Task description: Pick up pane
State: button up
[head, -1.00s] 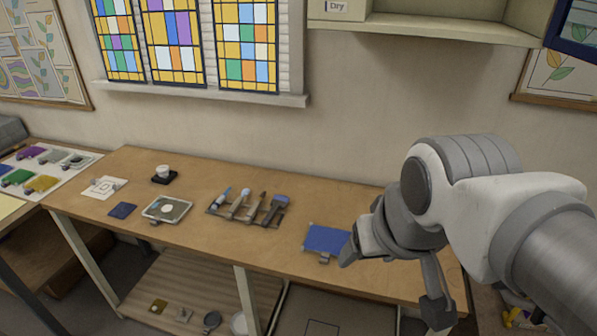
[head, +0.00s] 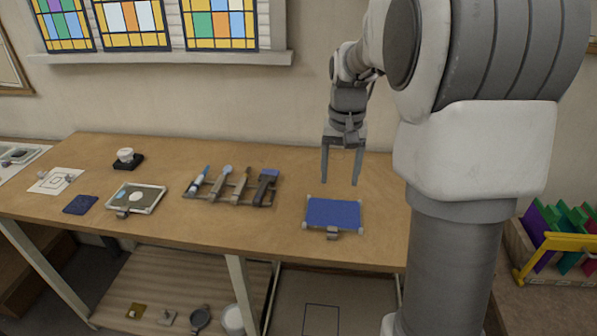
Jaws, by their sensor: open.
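A flat blue rectangular pane (head: 333,213) with pale corners lies on the wooden table, with a small grey tab at its front edge. My gripper (head: 341,182) hangs above the table near the pane's back edge. Its two fingers point down and are apart, with nothing between them. It appears clear of the pane, but the exact height is hard to tell. A pale-framed flat piece (head: 151,198) with a white round spot and a grey tab lies further left. Coloured upright panes (head: 567,235) stand in a rack at the right.
A holder with several tools (head: 230,187) lies left of the blue pane. A small dark blue pad (head: 81,204), a white cup on a black base (head: 126,158) and a white patterned sheet (head: 55,181) are further left. Bare table (head: 300,170) surrounds the blue pane.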

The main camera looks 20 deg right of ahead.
notch_tip(320, 180, down, 2)
jog(key=b, duration=0.1)
send_over(332, 231)
jog(key=f, duration=1.1)
jog(key=shift+s+d+f, duration=0.15)
jog(key=shift+s+f, duration=0.1)
jog(key=shift+s, duration=0.15)
jog(key=shift+w+f+b, duration=0.2)
jog(key=shift+f, duration=1.2)
jog(key=shift+w+f+b, duration=0.15)
jog(key=shift+f, duration=1.2)
grip_shut()
